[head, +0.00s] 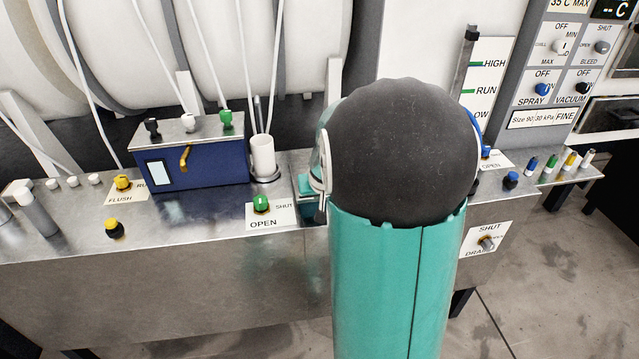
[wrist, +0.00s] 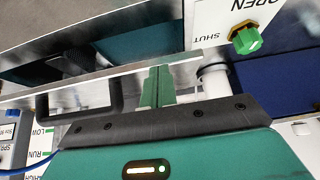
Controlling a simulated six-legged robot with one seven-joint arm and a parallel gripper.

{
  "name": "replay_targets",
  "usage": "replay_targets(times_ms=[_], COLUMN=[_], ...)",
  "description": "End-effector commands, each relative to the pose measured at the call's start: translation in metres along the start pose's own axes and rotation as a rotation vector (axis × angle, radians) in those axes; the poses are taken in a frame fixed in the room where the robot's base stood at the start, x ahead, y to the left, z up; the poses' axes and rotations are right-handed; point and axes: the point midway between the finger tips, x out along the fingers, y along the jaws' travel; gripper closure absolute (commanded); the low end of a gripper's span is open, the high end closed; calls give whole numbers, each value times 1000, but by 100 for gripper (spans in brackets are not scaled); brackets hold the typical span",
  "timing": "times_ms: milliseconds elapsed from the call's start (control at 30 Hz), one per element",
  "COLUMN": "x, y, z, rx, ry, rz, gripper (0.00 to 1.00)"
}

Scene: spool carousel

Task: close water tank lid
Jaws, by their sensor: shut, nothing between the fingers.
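I cannot make out the water tank lid for certain. In the head view, an upright grey bar with a dark top (head: 463,65) stands beside the level gauge, behind my arm; it may be the raised lid seen edge-on. My large dark and teal arm link hides much of the tank area. My gripper (wrist: 157,86) shows in the wrist view with its green fingers together and nothing between them. A thin bright metal edge (wrist: 60,89) runs across the view by the fingertips; whether they touch it I cannot tell. In the head view the fingers are mostly hidden.
A green knob (head: 261,203) on an OPEN/SHUT plate sits left of my arm. A white cup (head: 263,155) and a blue box with a brass lever (head: 200,165) stand behind it. The level gauge (head: 488,80) is at right. The left front worktop is fairly clear.

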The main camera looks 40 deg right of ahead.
Motion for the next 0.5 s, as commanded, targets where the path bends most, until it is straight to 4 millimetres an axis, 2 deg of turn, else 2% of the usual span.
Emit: replay_targets(times_ms=[300,500], x=[28,36], y=[1,1], z=[22,29], rx=[3,1], ry=[-4,-2], rz=[1,0], gripper=[100,100])
